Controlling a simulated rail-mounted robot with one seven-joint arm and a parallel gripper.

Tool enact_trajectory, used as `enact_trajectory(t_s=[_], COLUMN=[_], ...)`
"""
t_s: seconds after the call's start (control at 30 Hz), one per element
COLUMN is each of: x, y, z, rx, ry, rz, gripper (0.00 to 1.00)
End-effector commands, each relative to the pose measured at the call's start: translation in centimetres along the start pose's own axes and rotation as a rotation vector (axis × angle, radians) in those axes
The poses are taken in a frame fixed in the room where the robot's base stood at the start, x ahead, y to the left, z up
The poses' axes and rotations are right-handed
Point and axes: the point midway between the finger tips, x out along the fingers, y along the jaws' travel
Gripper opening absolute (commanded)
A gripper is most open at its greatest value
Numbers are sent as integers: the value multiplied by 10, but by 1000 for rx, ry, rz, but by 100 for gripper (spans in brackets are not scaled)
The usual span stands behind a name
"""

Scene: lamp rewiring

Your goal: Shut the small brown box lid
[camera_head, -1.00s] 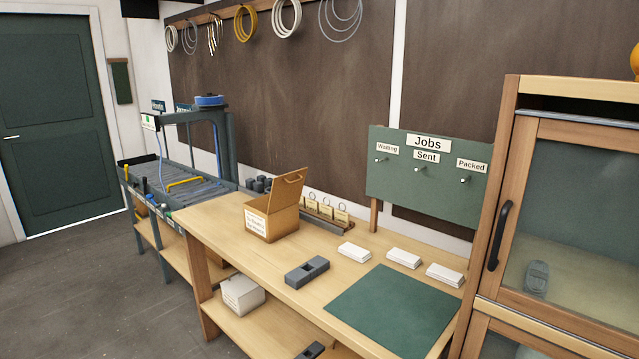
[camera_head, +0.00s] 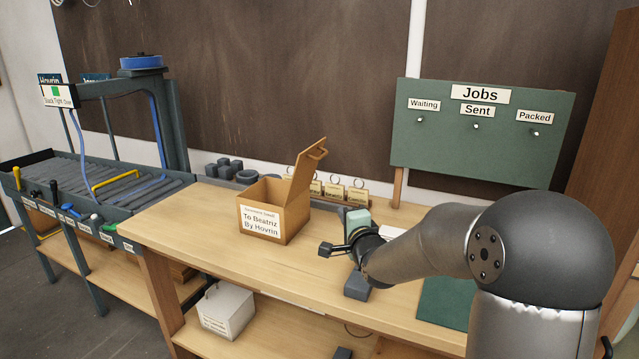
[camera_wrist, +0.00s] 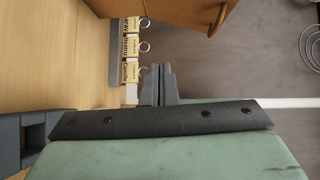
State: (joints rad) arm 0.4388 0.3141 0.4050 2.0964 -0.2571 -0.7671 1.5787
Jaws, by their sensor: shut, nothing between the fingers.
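The small brown box (camera_head: 272,218) stands on the workbench, with a white label reading "To Beatriz By Hovrin" on its front. Its lid (camera_head: 304,173) is open, raised up at the right side, with a loop handle near its top. In the wrist view a brown part of the box (camera_wrist: 180,8) shows at the top edge. My gripper (camera_head: 324,250) is just right of the box and apart from it, near the bench top. Its fingers, also in the wrist view (camera_wrist: 158,70), are together and empty.
Tags on rings (camera_head: 335,188) stand in a rack behind the lid. The green Jobs board (camera_head: 480,145) rises at the back right. Bench top (camera_head: 215,235) left of the box is clear.

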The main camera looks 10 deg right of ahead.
Motion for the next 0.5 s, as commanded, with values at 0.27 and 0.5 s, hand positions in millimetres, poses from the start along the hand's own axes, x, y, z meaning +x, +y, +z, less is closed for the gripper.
enact_trajectory(t_s=[0.27, 0.5], x=[21, 44], y=[-20, -35], z=[-27, -28], rx=[404, 432], ry=[-67, -78], rz=[-362, -388], gripper=[0, 0])
